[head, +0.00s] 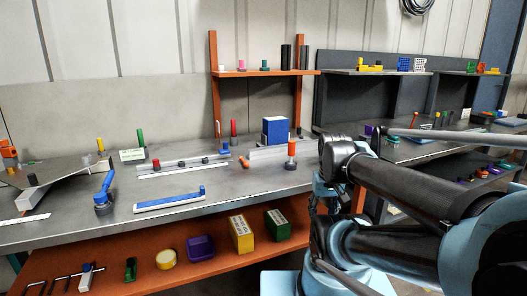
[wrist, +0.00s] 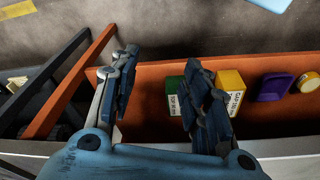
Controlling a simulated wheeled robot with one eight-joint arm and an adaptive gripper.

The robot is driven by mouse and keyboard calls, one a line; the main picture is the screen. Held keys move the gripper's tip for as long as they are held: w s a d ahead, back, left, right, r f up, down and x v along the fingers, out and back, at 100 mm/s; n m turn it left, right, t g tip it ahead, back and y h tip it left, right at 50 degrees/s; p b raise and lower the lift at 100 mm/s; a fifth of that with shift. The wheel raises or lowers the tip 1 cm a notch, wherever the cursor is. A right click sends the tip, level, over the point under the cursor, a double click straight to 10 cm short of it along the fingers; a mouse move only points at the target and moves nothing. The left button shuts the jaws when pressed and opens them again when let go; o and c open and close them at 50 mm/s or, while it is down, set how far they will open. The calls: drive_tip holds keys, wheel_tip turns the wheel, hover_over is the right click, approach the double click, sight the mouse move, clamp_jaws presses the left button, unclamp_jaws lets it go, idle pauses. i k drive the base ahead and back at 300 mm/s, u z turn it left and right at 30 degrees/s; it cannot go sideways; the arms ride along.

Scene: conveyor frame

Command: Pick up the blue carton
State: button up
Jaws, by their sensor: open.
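The blue carton (head: 275,131), a blue box with a pale edge, stands upright on the grey workbench (head: 232,182) toward the back, below the orange raised shelf. It does not show in the wrist view. My gripper (wrist: 160,65) is open, with its two fingers wide apart and nothing between them. In the wrist view it hangs over the orange lower shelf (wrist: 150,97), away from the blue carton. In the head view my arm fills the right side and the fingers cannot be made out clearly.
On the lower shelf are a green carton (head: 277,224), a yellow carton (head: 241,234), a purple bin (head: 199,248) and a yellow roll (head: 166,259). An orange-topped bottle (head: 291,153) stands in front of the blue carton. A blue-and-white rail (head: 170,201) lies near the bench front.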

sight(276, 130)
drive_tip(key=z, duration=1.2)
drive_tip(key=k, duration=0.7)
drive_tip(key=u, duration=1.3)
drive_tip(key=i, duration=0.5)
drive_tip(key=z, duration=0.1)
